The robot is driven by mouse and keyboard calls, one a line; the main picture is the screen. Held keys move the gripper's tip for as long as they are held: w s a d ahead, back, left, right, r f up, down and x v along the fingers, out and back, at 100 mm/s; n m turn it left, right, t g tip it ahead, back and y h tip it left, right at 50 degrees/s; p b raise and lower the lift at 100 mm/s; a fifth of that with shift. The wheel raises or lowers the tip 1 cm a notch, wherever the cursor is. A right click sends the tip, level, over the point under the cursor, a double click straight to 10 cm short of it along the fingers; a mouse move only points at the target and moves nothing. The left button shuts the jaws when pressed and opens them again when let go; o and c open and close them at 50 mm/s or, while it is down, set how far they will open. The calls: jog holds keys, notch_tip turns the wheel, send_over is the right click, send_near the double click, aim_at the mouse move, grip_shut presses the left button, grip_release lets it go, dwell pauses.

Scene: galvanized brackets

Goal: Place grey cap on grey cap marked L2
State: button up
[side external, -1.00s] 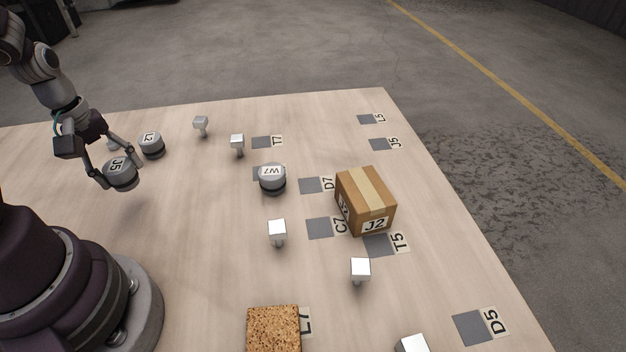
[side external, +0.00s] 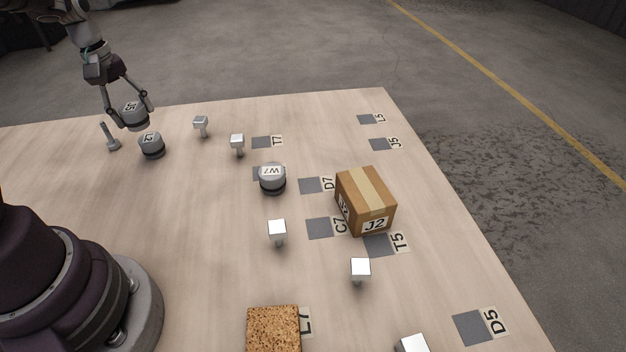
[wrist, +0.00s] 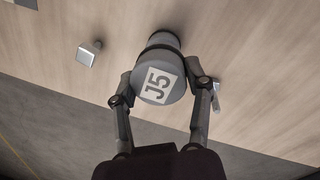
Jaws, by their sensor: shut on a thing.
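My gripper (side external: 131,113) is shut on a grey cap marked J5 (side external: 134,111), one finger on each side of it. The held cap is above the table, at the far left in the side view. The grey cap marked L2 (side external: 151,146) stands on the table just below and slightly right of it in that view. In the wrist view the J5 cap (wrist: 160,80) fills the space between the fingers (wrist: 160,92). Behind it a dark round edge and grey body show, mostly hidden; this looks like the L2 cap (wrist: 163,37).
Galvanized brackets stand nearby: one (side external: 110,138) left of the L2 cap, one (side external: 201,126) to its right, another (side external: 237,144) beyond. A grey cap marked W7 (side external: 272,178), a cardboard box marked J2 (side external: 366,200) and a cork block (side external: 273,328) lie farther right. The table's left front is clear.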

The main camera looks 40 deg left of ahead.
aim_at(141, 123)
jog(key=shift+w+a, duration=0.45)
jog(key=shift+w, duration=0.05)
jog(key=shift+a+f, duration=0.1)
jog(key=shift+f, duration=1.7)
jog(key=o, duration=1.2)
jog(key=shift+f, duration=0.1)
